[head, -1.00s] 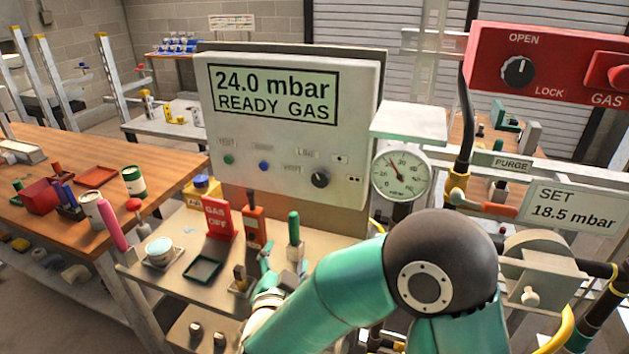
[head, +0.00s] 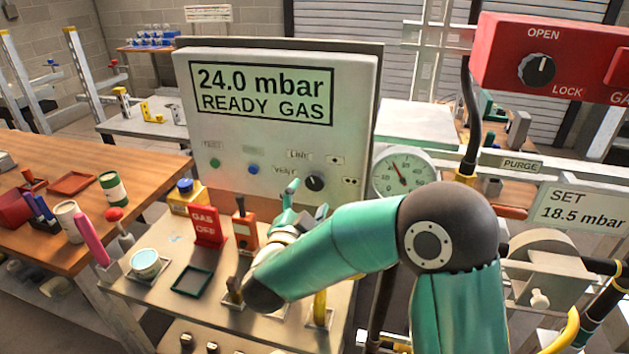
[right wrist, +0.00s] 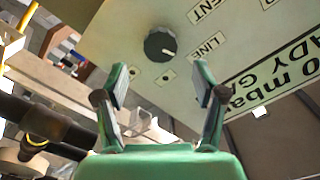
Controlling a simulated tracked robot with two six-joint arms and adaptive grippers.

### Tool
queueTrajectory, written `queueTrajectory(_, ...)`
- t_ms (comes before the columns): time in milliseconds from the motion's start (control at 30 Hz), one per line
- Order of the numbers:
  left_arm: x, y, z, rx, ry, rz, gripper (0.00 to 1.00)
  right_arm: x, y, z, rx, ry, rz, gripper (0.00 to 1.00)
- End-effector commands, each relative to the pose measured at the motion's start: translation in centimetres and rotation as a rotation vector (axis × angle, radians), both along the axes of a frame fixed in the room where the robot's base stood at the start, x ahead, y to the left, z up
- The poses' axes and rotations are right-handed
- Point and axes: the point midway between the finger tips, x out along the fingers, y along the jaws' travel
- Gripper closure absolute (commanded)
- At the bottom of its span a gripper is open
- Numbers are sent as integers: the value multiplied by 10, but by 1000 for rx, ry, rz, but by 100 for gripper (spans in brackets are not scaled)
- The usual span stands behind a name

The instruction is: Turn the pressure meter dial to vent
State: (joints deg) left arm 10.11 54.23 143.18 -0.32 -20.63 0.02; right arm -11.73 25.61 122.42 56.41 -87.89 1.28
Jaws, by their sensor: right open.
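The pressure meter panel (head: 230,160) is a pale box with a screen reading 24.0 mbar, READY GAS. Its black round dial (head: 315,182) sits at the lower right, near the LINE and VENT labels. In the right wrist view the dial (right wrist: 160,44) has a white mark on its LINE side, not toward VENT. My right gripper (head: 307,198) is open and empty, just below and in front of the dial. In the right wrist view its fingers (right wrist: 160,80) are spread, with the dial beyond and between them, apart from them. My left gripper is not in view.
A round gauge (head: 403,173) stands right of the panel. A red OPEN/LOCK box (head: 575,62) hangs at the upper right. The bench below holds a GAS OFF sign (head: 207,227), an orange tool (head: 243,228) and a dark tray (head: 192,281). My right arm covers part of the bench.

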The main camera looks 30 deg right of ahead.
Motion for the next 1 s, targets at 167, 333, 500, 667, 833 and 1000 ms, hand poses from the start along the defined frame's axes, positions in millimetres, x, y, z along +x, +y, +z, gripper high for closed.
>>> queueTrajectory(167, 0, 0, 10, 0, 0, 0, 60, 20, -25, 1, 0, 2, -3, 30)
queueTrajectory(333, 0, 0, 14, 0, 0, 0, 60, 30, -36, 0, 1, 0, -1, 30)
queueTrajectory(500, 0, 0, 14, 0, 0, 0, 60, 34, -39, 0, -1, 1, 1, 30)
queueTrajectory(667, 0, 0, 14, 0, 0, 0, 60, 34, -39, 0, 0, 0, 1, 30)
queueTrajectory(833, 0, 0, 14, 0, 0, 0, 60, 33, -39, 0, 0, 0, 1, 52)
queueTrajectory(1000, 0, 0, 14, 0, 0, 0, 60, 33, -39, 0, 0, 0, 0, 80)
